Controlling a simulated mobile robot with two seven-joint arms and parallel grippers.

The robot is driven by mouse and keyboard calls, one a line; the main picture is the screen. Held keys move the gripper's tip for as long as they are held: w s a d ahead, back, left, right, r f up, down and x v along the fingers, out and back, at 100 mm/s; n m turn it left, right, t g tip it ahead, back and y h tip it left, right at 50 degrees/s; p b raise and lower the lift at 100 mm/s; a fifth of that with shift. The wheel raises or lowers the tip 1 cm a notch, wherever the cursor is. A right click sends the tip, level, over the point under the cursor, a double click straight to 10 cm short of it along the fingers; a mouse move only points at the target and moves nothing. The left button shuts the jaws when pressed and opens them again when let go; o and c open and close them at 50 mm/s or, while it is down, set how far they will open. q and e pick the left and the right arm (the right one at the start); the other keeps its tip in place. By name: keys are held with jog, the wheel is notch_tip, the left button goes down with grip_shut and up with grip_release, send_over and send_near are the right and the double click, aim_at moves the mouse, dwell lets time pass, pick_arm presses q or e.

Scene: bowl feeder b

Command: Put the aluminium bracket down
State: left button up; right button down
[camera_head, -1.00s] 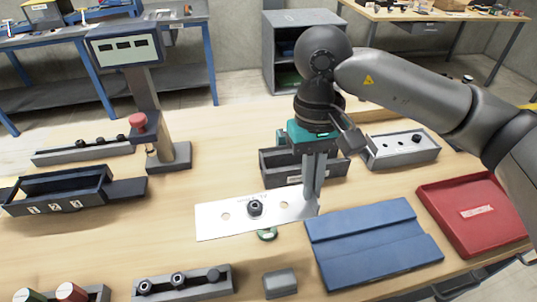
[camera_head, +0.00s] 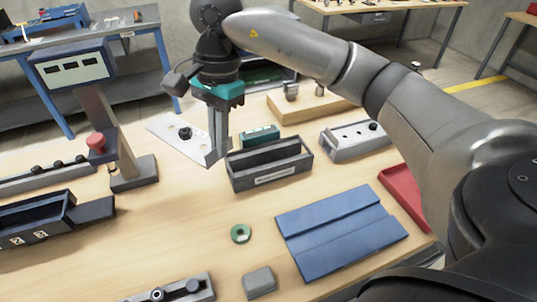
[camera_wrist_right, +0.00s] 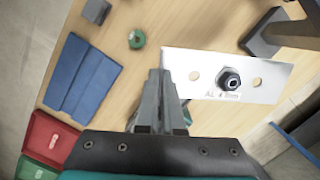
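The aluminium bracket (camera_head: 178,136) is a flat silver plate with holes and a dark nut-like fitting (camera_head: 185,133) on it. My right gripper (camera_head: 216,158) is shut on one end of it and holds it above the table, left of the dark open bin. In the right wrist view the bracket (camera_wrist_right: 205,78) sticks out to the right from the fingers (camera_wrist_right: 160,95), with a printed "AL" label beside the fitting. Where the fingertips meet the plate is partly hidden. My left gripper is in no view.
The dark bin (camera_head: 270,165) stands right of the bracket. A blue folded mat (camera_head: 340,232), green ring (camera_head: 241,233), grey block (camera_head: 259,282) and red tray (camera_head: 402,198) lie nearer. A post with a red button (camera_head: 96,141) stands left. The table's middle is clear.

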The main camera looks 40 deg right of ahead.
jog(key=w+m, duration=0.1)
jog(key=m, duration=0.1)
jog(key=d+r+m, duration=0.1)
jog(key=m, duration=0.1)
jog(key=w+r+m+t, duration=0.1)
jog(key=m, duration=0.1)
jog(key=shift+w+d+r+p, duration=0.15)
jog(key=shift+w+r+p, duration=0.05)
jog(key=shift+w+p, duration=0.15)
jog(key=w+d+r+m+t+h+p, duration=0.1)
jog(key=w+d+r+m, duration=0.15)
jog(key=m, duration=0.65)
jog(key=w+d+r+m+h+p, duration=0.1)
jog(key=w+d+r+m, duration=0.15)
jog(key=m, duration=0.65)
notch_tip(320, 180, down, 19)
jog(key=b, duration=0.1)
jog(key=shift+a+f+b, duration=0.15)
jog(key=shift+a+b, duration=0.25)
jog(key=shift+w, duration=0.1)
jog(key=shift+f+b, duration=0.45)
jog(key=shift+f, duration=0.15)
jog(key=c, duration=1.1)
grip_release()
jog(key=shift+o, duration=0.2)
jog(key=shift+r, duration=0.15)
